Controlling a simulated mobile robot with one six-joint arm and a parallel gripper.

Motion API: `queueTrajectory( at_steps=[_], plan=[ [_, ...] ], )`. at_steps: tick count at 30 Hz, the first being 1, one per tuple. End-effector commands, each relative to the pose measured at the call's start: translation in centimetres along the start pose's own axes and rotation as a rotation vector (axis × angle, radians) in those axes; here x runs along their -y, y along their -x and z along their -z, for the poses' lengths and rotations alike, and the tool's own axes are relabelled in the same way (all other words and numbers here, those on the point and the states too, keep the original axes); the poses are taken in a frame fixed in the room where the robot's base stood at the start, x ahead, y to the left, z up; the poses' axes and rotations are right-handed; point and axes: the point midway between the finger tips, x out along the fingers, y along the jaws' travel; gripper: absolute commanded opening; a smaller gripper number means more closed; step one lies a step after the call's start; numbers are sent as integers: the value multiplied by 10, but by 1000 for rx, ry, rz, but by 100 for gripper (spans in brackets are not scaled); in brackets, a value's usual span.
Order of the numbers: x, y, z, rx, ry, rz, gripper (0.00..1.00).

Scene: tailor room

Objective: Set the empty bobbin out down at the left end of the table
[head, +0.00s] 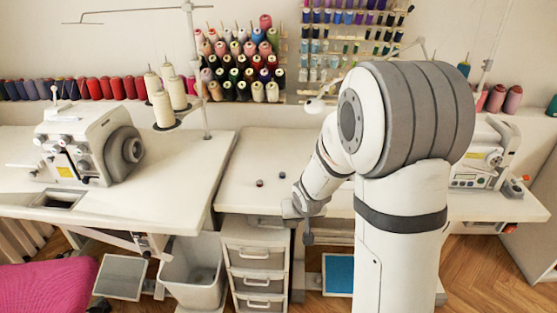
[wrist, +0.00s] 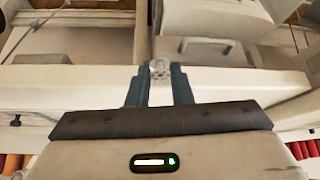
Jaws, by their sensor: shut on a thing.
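My gripper (wrist: 160,82) is shut on a small, pale, see-through bobbin (wrist: 159,68), held between the fingertips in the wrist view. In the head view my gripper (head: 307,238) points down just off the front edge of the middle table (head: 250,150), right of the drawers. The held bobbin cannot be made out there. Two small dark bobbins stand on the table's left part, one nearer the front (head: 259,183) and one behind and right of it (head: 282,174).
A drawer unit (head: 257,258) and a grey bin (head: 192,275) stand under the tables. A sewing machine (head: 88,145) is on the left table, another (head: 482,160) at the right. Thread cones (head: 240,60) line the back wall. The tabletop around the two bobbins is clear.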

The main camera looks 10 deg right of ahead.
Motion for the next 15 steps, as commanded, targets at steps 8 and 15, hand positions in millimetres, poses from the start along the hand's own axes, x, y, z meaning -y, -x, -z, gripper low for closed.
queueTrajectory(
  at_steps=[8,15],
  plan=[
    [7,23,13,0,13,7,0],
    [19,82,64,9,-73,-15,0]
  ],
)
